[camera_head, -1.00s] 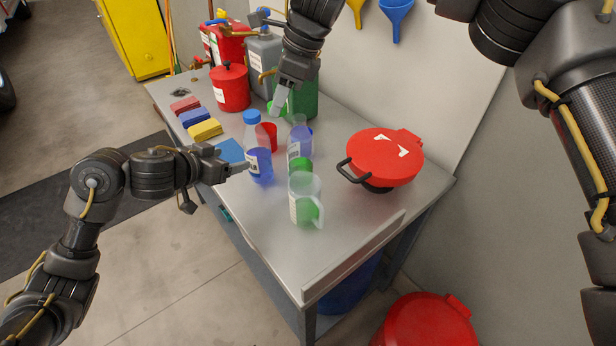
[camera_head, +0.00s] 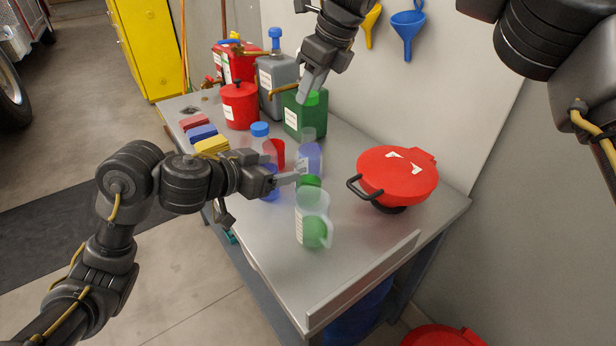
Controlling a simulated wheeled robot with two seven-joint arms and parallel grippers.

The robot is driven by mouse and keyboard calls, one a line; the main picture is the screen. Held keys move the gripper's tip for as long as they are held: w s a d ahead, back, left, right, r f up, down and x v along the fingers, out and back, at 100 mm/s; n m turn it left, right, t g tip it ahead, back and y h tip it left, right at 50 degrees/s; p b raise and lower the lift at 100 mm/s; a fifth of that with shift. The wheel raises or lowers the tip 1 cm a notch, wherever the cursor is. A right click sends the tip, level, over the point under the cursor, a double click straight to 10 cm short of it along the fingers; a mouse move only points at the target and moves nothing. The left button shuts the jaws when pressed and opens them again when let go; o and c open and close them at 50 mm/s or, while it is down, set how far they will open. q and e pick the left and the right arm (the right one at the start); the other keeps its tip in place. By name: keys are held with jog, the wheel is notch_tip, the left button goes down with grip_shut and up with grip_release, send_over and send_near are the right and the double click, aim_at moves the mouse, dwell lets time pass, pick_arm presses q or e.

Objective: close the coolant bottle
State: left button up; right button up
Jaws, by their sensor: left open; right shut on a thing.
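My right gripper (camera_head: 312,90) comes down from the top and is shut on a small green thing that looks like a cap (camera_head: 314,98). It is in front of the green canister, above and behind an open clear bottle (camera_head: 309,158) with blue-violet liquid and no cap on its neck. My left gripper (camera_head: 290,179) is open, its fingers pointing right toward that bottle's lower part. I cannot tell whether they touch it.
A clear jug (camera_head: 312,207) with green in it stands in front, a green top (camera_head: 307,182) at its rim. A red lidded pan (camera_head: 397,174) is at the right, a red cup (camera_head: 277,151) behind. A red can (camera_head: 240,106) and green canister (camera_head: 292,116) stand farther back. The front right tabletop is clear.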

pick_arm(q)
jog(key=x, duration=0.9)
jog(key=shift+w+d+f, duration=0.1)
jog(key=shift+w+d, duration=0.05)
pick_arm(e)
jog(key=shift+d, duration=0.1)
pick_arm(q)
jog(key=c, duration=1.1)
jog(key=shift+c, duration=0.2)
pick_arm(e)
send_over(307, 130)
jog(key=d, duration=0.1)
jog(key=shift+s+f, duration=0.15)
jog(key=shift+f, duration=1.1)
jog(key=shift+s+f, duration=0.1)
jog(key=shift+f, duration=1.1)
jog(key=shift+f, duration=0.9)
jog(key=shift+f, duration=0.55)
